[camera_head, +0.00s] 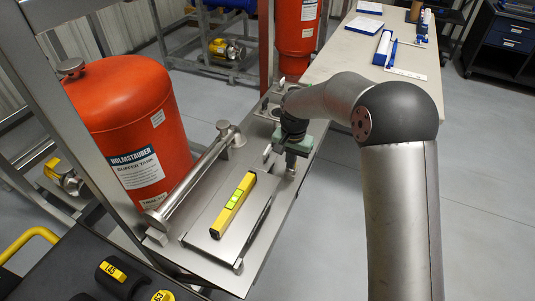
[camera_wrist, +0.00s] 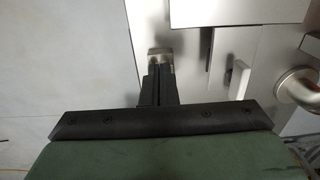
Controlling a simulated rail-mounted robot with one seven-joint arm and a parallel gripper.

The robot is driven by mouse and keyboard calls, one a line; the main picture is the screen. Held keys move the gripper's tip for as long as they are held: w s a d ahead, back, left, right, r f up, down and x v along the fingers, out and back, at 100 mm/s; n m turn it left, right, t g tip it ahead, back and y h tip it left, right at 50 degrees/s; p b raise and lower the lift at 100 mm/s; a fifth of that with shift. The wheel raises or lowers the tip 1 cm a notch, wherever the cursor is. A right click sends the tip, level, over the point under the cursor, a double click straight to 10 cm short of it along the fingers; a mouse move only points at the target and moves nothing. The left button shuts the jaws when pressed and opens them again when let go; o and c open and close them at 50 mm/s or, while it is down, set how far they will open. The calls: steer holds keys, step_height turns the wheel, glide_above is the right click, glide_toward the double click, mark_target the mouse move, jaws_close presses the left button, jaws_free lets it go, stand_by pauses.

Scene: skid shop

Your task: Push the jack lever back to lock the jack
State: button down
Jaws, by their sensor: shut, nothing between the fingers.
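My gripper (camera_wrist: 160,75) is shut, its two dark fingers together with nothing between them. In the head view my gripper (camera_head: 291,163) is low over the right edge of the steel skid. A small bright metal block (camera_wrist: 160,56) lies right at the fingertips in the wrist view; I cannot tell whether they touch, nor whether it is the jack lever's end. A pale upright metal tab (camera_wrist: 238,80) stands to the right of the fingers, apart from them. The jack itself is not clearly seen; my wrist hides part of that area in the head view.
A yellow spirit level (camera_head: 233,205) lies on a flat steel plate (camera_head: 198,230). A curved pipe (camera_wrist: 297,84) is at the wrist view's right. A worktable (camera_head: 345,58) is behind; the floor at right is clear.

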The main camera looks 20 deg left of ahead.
steer(key=shift+w, duration=0.35)
steer(key=shift+w, duration=0.65)
step_height(320, 180, up, 7)
steer(key=s+p, duration=0.1)
steer(key=p, duration=0.3)
stand_by(0.4)
stand_by(0.4)
